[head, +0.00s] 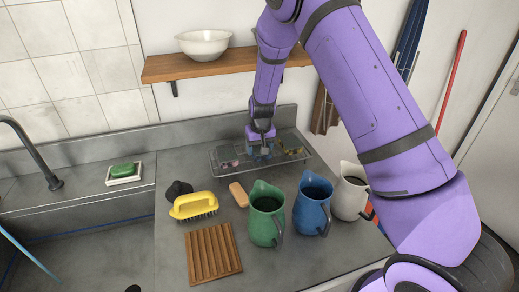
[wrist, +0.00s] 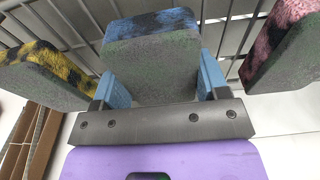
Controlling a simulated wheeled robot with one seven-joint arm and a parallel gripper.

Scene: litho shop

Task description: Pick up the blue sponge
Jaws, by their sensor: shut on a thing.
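The blue sponge (wrist: 152,62) sits between the two blue fingers of my gripper in the wrist view. It has a mottled blue and dark edge and a worn grey-green face. My gripper (head: 262,154) is shut on it, pointing down over the wire rack (head: 296,171) at the back of the counter in the head view. There the sponge is small and hard to tell from the blue fingers. I cannot tell whether it still touches the rack.
A yellow-and-black sponge (wrist: 42,72) and a pink sponge (wrist: 284,42) flank the blue one. In front of the rack stand a green jug (head: 265,222), a blue jug (head: 311,210), a white jug (head: 348,197), a yellow brush (head: 193,204) and an orange bar (head: 238,194). A shelf (head: 215,65) hangs behind.

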